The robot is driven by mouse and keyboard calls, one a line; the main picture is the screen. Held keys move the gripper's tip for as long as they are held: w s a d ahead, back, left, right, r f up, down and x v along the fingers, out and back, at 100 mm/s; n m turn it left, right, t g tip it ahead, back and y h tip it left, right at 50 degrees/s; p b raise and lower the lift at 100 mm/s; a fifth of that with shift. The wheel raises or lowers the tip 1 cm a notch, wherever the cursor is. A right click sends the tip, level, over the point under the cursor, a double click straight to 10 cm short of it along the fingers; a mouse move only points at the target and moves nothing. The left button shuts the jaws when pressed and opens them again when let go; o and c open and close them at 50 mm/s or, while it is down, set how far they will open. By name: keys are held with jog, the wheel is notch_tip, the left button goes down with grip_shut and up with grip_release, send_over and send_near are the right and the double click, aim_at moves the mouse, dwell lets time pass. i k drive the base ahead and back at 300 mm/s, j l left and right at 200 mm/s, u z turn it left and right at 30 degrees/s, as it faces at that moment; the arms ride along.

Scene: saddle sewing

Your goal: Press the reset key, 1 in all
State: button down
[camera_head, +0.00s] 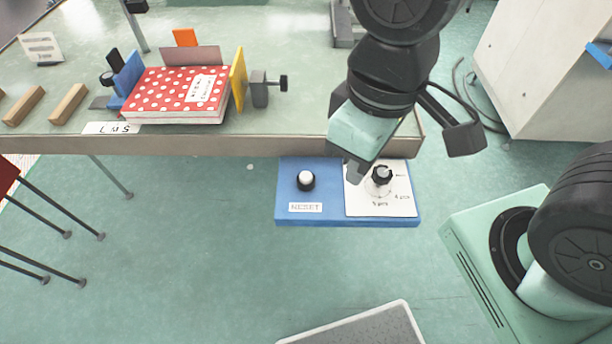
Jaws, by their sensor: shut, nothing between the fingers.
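The reset key (306,178) is a white round button in a black collar on a blue panel (292,216). A white label reading RESET (305,207) sits just below it. The panel projects from the front edge of the table. My gripper (356,172) points down over the panel, right of the reset key and near the left edge of the white dial plate. It is shut and empty. Whether its tips touch the panel cannot be told. The reset key is fully in view and apart from the gripper.
A black rotary knob (382,177) stands on the white plate (377,209), close right of my gripper. The green table (290,104) holds a red dotted book (180,92) between clamps, and wooden blocks (68,104). A white cabinet (548,85) stands at the right. Space left of the panel is clear.

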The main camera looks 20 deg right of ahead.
aim_at(306, 177)
jog(key=k+j+z, duration=0.15)
jog(key=j+z, duration=0.2)
jog(key=k+j+z, duration=0.15)
jog(key=j+z, duration=0.25)
jog(key=j, duration=0.15)
jog(key=k+j+z, duration=0.35)
jog(key=i, duration=0.1)
